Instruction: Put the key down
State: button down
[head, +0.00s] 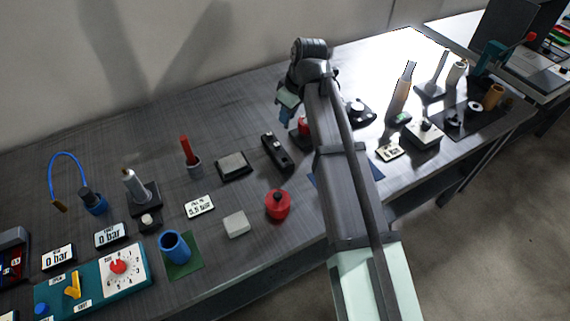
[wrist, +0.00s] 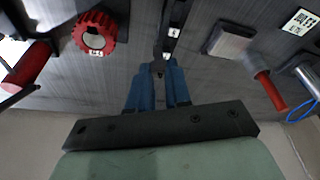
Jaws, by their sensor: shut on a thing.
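My gripper (head: 286,118) is above the back middle of the grey bench in the head view, its blue fingers pointing down. In the wrist view the fingers of my gripper (wrist: 158,75) are close together, shut on a small dark piece that I take to be the key (wrist: 159,66). Most of it is hidden between the fingers, and its outline blends with the black device behind it. The black long device (head: 277,152) lies on the bench near the gripper; it also shows in the wrist view (wrist: 178,14). I cannot tell whether the key touches it.
A red ridged knob (wrist: 93,33) is left of the fingers in the wrist view. A grey block (head: 233,165), a red upright handle (head: 189,150) and a red round pot (head: 278,205) stand nearby. My arm hides part of the bench. The back left of the bench is clear.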

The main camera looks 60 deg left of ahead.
aim_at(287, 128)
jog(key=s+d+n+g+h, duration=0.2)
jog(key=s+d+n+h, duration=0.15)
jog(key=n, duration=0.95)
jog(key=shift+y, duration=0.25)
jog(key=shift+w+d+f, duration=0.1)
jog(key=shift+w+f, duration=0.05)
jog(key=shift+f, duration=1.5)
jog(key=shift+w+d+f, duration=0.1)
jog(key=shift+f, duration=1.55)
jog(key=shift+w+d+f, duration=0.1)
jog(key=shift+w+f, duration=0.05)
jog(key=shift+f, duration=1.5)
jog(key=shift+f, duration=0.1)
jog(key=c, duration=1.1)
grip_release()
jog(key=shift+o, duration=0.2)
jog(key=v, duration=1.2)
jog(key=shift+s, duration=0.1)
